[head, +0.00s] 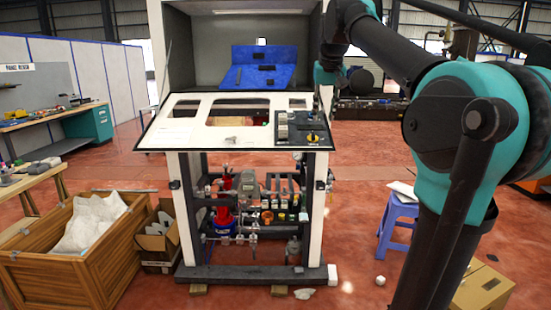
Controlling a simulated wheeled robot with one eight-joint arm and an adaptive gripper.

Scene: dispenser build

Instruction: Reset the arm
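My teal and black arm (470,120) rises along the right side of the head view. It bends at a large joint and reaches up and left to its wrist (329,73), beside the right edge of the dispenser cabinet (325,190). My gripper cannot be made out clearly there; its fingers are too small or hidden behind the wrist. The dispenser has a white frame, a tilted front panel (180,137) with openings, and a blue piece (264,75) inside its upper bay. Valves and pipes fill its lower bay.
A wooden crate (100,262) with white bags and a cardboard box (157,240) stand left of the dispenser. A blue stool (397,222) and a carton (484,285) stand at the right. Workbenches line the left. Red floor shows between the dispenser and the stool.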

